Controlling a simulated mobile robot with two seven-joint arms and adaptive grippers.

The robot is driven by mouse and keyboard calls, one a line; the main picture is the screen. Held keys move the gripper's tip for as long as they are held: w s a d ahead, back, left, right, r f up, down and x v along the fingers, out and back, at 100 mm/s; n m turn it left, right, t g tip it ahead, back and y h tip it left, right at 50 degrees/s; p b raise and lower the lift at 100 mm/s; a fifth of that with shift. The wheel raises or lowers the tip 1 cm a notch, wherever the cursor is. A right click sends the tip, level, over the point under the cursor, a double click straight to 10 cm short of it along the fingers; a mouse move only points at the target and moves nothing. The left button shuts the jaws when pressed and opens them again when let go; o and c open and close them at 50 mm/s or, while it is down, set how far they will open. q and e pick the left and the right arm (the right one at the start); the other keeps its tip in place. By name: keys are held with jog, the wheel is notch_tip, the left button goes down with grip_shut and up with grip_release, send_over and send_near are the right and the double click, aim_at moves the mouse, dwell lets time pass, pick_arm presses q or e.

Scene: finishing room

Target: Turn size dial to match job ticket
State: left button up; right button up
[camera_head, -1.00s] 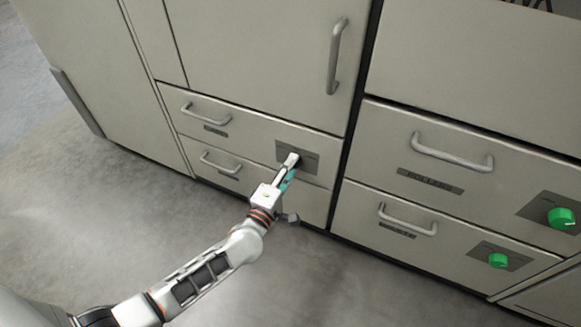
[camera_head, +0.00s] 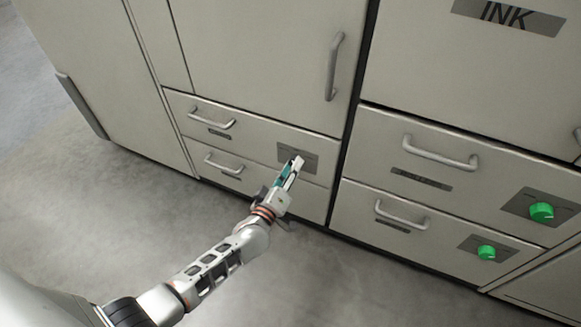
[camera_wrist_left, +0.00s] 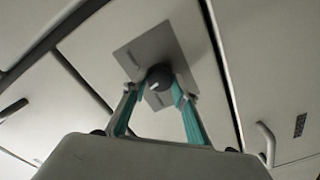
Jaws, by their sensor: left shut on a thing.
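A dark round dial (camera_wrist_left: 160,77) with a pale pointer mark sits on a grey plate (camera_wrist_left: 148,46) on a drawer front. My left gripper (camera_wrist_left: 158,94), with teal finger pads, is shut on this dial, one finger on each side. In the wrist view the pointer mark leans to the upper left. In the head view the left gripper (camera_head: 293,166) covers the dial, and only part of the plate (camera_head: 309,158) shows. No job ticket can be made out. My right gripper is in no view.
Two green dials (camera_head: 541,211) (camera_head: 486,252) sit on drawers to the right. Drawer handles (camera_head: 441,153) stick out from the cabinet fronts. A label reading INK (camera_head: 506,15) is on a panel above. The grey floor (camera_head: 120,230) is clear at the left.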

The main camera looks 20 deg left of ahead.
pick_arm(q)
jog(key=shift+m, duration=1)
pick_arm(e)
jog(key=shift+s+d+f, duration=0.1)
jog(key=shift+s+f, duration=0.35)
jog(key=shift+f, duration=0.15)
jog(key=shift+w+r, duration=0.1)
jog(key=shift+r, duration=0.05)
pick_arm(q)
jog(key=o, duration=1.1)
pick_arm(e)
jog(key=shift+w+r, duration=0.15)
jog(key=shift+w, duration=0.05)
